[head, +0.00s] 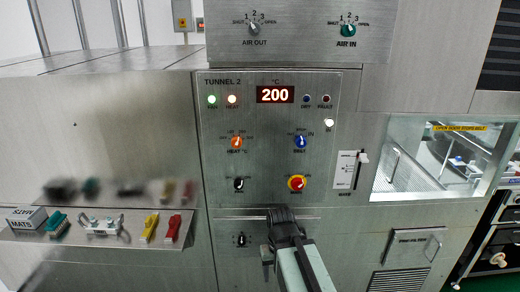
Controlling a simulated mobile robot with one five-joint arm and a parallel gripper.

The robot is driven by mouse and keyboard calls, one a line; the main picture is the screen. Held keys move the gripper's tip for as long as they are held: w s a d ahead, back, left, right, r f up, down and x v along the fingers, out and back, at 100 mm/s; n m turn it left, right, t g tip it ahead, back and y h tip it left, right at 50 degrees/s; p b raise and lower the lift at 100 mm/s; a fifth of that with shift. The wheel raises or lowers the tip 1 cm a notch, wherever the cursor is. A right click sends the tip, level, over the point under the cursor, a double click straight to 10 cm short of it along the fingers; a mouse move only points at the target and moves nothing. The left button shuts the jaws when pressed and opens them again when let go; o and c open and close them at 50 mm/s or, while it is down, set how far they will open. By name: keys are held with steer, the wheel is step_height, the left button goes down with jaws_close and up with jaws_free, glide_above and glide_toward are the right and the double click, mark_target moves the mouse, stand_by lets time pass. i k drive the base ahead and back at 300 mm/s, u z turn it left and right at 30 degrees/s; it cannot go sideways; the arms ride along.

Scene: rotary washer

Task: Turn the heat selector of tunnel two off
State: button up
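The tunnel two panel (270,118) is a steel plate marked TUNNEL 2, with a red display (275,95) reading 200. The heat selector (236,142) is an orange knob at the panel's left, labelled HEAT °C; its pointer looks close to upright, but the exact mark is too small to read. My gripper (282,212) is dark and seen from behind at the panel's lower edge. It is below and to the right of the heat selector and apart from it in the picture. Its fingertips are not clear.
A blue knob (300,142), a black knob (239,184) and a red-and-yellow knob (296,183) share the panel. A slider lever (361,158) is to the right. A shelf (110,238) with brushes and clips juts out at left.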

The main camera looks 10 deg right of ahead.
mark_target(236, 141)
steer(key=u, duration=0.4)
steer(key=k, duration=1.05)
steer(key=u, duration=1)
steer(key=i, duration=1.55)
steer(key=z, duration=0.4)
